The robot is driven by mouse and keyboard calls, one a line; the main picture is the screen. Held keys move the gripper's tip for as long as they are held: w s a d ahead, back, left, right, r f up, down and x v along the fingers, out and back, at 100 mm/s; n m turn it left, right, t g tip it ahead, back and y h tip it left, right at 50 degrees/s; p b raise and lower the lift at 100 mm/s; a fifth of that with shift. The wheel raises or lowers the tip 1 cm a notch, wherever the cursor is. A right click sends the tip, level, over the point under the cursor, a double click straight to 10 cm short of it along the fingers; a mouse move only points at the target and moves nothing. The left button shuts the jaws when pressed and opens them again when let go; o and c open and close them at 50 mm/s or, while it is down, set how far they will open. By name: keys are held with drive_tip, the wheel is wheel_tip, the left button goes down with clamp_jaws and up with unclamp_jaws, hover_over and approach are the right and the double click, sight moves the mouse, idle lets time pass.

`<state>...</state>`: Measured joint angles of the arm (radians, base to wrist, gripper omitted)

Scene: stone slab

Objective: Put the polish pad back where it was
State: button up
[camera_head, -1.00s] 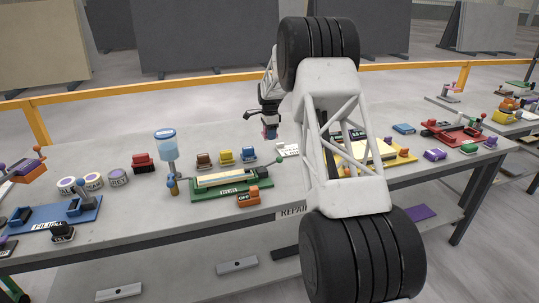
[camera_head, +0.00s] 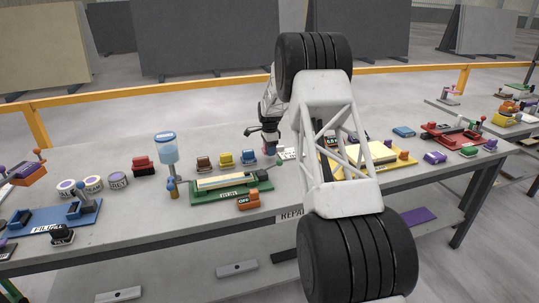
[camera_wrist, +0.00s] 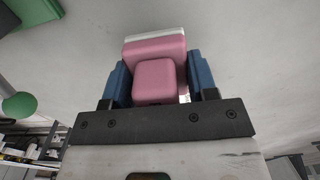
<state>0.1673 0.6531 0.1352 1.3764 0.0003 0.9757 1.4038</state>
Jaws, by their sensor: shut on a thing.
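My gripper (camera_wrist: 160,85) is shut on a pink pad (camera_wrist: 155,50) with a pale layer along its far side, seen between the blue fingers in the wrist view. I take it for the polish pad. In the head view, my gripper (camera_head: 267,143) hangs over the rear of the bench, right of the blue pad (camera_head: 248,157). The pink pad (camera_head: 267,151) shows small below it. I cannot tell whether it touches the bench.
Brown (camera_head: 204,163) and yellow (camera_head: 226,158) pads stand in a row with the blue one. A green fixture (camera_head: 225,195) lies in front, with an orange block (camera_head: 248,201). A blue-topped dispenser (camera_head: 166,150) stands left. A yellow fixture (camera_head: 367,168) is to the right.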

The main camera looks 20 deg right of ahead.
drive_tip(key=shift+f, duration=1.35)
drive_tip(key=shift+f, duration=0.2)
drive_tip(key=o, duration=0.8)
drive_tip(key=shift+r, duration=0.2)
wheel_tip(320, 180, up, 12)
